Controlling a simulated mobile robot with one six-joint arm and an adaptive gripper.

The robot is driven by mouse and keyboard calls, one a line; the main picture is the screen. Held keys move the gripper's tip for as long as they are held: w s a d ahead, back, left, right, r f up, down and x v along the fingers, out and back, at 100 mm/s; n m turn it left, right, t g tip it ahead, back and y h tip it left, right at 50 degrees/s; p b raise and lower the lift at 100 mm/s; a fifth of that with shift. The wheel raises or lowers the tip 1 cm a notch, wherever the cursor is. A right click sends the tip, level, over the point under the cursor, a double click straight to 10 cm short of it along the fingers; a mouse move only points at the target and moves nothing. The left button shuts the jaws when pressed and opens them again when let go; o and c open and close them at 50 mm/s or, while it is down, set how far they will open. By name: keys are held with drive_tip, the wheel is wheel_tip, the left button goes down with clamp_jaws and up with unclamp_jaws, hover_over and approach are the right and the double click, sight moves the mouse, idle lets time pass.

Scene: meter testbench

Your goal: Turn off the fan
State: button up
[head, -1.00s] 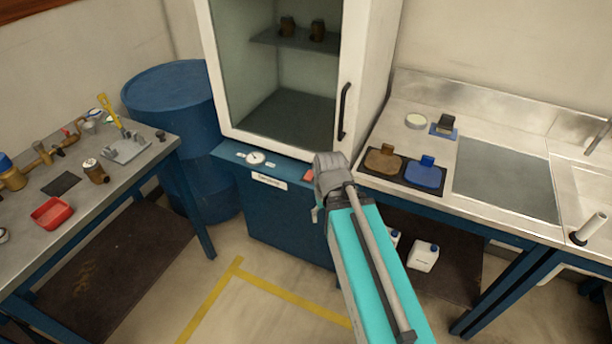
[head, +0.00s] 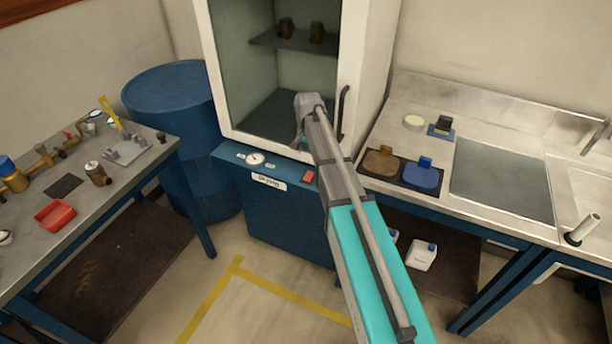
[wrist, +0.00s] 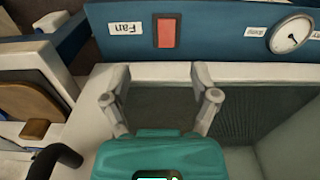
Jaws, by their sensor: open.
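The red fan switch (head: 309,176) sits on the sloped blue panel below the white cabinet, toward its right end. In the wrist view the red rectangular switch (wrist: 166,30) is beside a white "Fan" label (wrist: 125,28). Its rocker position is too small to tell. My gripper (wrist: 160,86) is open and empty, its two fingers spread with a gap between them. The switch appears beyond the fingertips, roughly in line with the gap, and apart from them. In the head view my gripper (head: 299,138) is in front of the cabinet, higher than the switch; its fingers are partly hidden.
A white dial (head: 255,159) is on the same panel, farther left. The cabinet (head: 222,75) has a black handle (head: 343,110) close to my arm. A steel counter (head: 400,135) with brown and blue holders stands right; a cluttered bench (head: 95,195) stands left.

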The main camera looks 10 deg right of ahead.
sight(306, 180)
drive_tip(key=shift+w, duration=0.95)
wheel_tip(306, 180, down, 14)
drive_tip(key=b, duration=1.3)
drive_tip(key=shift+r+b, duration=0.15)
drive_tip(key=shift+b, duration=0.2)
